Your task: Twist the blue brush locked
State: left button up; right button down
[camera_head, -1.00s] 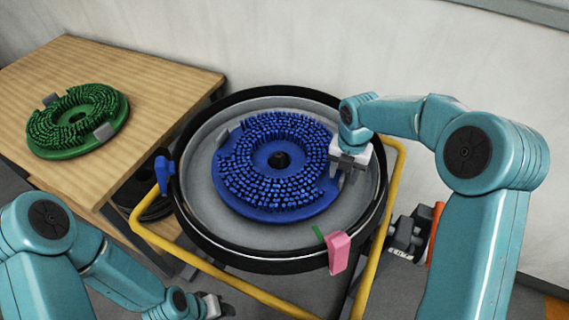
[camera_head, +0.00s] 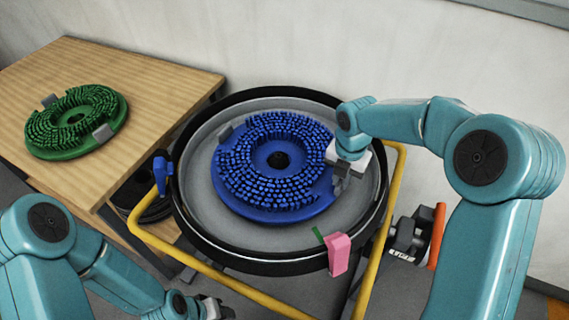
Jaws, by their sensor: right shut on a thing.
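The blue brush (camera_head: 240,165), a round disc with dense bristles and a dark centre hole, lies bristles up in the round grey pan (camera_head: 285,237) with a black rim. A grey tab (camera_head: 225,133) stands at its upper left edge. My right gripper (camera_head: 341,184) is shut on the brush's right edge, and its fingers hide the part they grip. My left gripper (camera_head: 216,309) is at the bottom edge of the view, apart from the brush. Its fingers are too small and cut off to read.
A green brush (camera_head: 77,120) with grey tabs lies on the wooden table (camera_head: 150,75) at the left. A yellow tube frame (camera_head: 205,272) surrounds the pan. A pink tag (camera_head: 339,254) and a blue clamp (camera_head: 162,174) sit at the rim. A wall stands behind.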

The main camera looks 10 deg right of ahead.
jog(key=shift+s+a+f, duration=0.15)
jog(key=shift+s+a, duration=0.15)
jog(key=shift+s, duration=0.1)
jog(key=shift+m, duration=0.3)
jog(key=shift+s+a+m+b, duration=0.3)
jog(key=shift+s+a+b, duration=0.05)
jog(key=shift+s+a, duration=0.05)
jog(key=shift+s+a+m+b, duration=0.35)
jog(key=shift+s+a+m, duration=0.15)
jog(key=shift+s+a, duration=0.2)
jog(key=shift+s+a+r+m+b, duration=0.1)
jog(key=shift+s+a+m+b, duration=0.15)
jog(key=shift+s+a+m, duration=0.25)
jog(key=shift+s+a+r+m+b, duration=0.1)
jog(key=shift+s+a+m+b, duration=0.15)
jog(key=shift+a+m, duration=0.35)
jog(key=shift+s+a, duration=0.1)
jog(key=shift+a, duration=0.05)
jog(key=shift+s+a+m+b, duration=0.2)
jog(key=shift+s+a+m, duration=0.15)
jog(key=shift+a, duration=0.3)
jog(key=shift+s+a+m+b, duration=0.2)
jog(key=shift+a+m, duration=0.15)
jog(key=shift+a, duration=0.25)
